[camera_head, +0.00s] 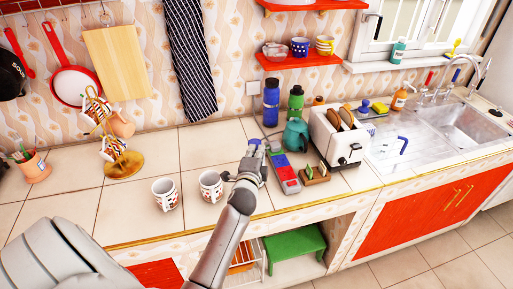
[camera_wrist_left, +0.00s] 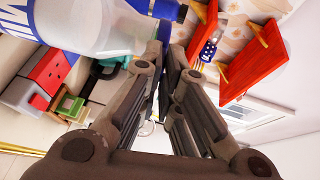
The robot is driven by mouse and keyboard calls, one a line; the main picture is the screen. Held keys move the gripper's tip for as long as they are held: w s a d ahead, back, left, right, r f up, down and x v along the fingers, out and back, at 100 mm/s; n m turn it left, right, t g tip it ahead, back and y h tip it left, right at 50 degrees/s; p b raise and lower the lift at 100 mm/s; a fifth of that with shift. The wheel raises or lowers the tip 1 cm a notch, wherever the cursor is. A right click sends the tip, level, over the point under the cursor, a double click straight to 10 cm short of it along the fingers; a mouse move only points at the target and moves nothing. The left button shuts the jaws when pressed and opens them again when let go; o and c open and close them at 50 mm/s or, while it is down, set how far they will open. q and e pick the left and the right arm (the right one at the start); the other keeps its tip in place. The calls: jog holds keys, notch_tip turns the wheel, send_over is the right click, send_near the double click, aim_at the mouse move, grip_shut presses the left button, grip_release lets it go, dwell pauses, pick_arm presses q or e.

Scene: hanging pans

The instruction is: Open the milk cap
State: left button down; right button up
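The milk bottle (camera_wrist_left: 85,25) shows large and close at the upper left of the left wrist view, pale with a blue label. Blue at the top of that view (camera_wrist_left: 165,10) may be its cap or a bottle behind; I cannot tell. In the head view the milk bottle is mostly hidden by my left gripper (camera_head: 254,160), with a bit of blue showing just above it. My right gripper is not in view.
Two mugs (camera_head: 165,194) (camera_head: 211,187) stand left of the gripper. A red and blue box (camera_head: 284,174), teal kettle (camera_head: 296,135), toaster (camera_head: 338,137) and tall bottles (camera_head: 271,103) crowd the right and back. Red shelves (camera_head: 298,60) hang above. The counter's left part has free room.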

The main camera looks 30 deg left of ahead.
aim_at(255, 140)
pick_arm(q)
jog(key=r+g+h, duration=0.1)
jog(key=a+r+n+g+h+p, duration=0.1)
jog(key=w+r+g+p, duration=0.1)
jog(key=g, duration=0.1)
jog(key=shift+w+a+r+n+h, duration=0.1)
jog(key=shift+a+r+n+h, duration=0.1)
jog(key=shift+r+n+h, duration=0.15)
jog(key=g+h, duration=0.1)
jog(key=w+a+r+n+g+h, duration=0.1)
jog(key=shift+w+a+r+g+h, duration=0.15)
jog(key=shift+a+g+h, duration=0.1)
jog(key=shift+g, duration=0.15)
jog(key=shift+w+a+r+g+h, duration=0.15)
jog(key=shift+w+a+g+h, duration=0.05)
jog(key=shift+g+h, duration=0.35)
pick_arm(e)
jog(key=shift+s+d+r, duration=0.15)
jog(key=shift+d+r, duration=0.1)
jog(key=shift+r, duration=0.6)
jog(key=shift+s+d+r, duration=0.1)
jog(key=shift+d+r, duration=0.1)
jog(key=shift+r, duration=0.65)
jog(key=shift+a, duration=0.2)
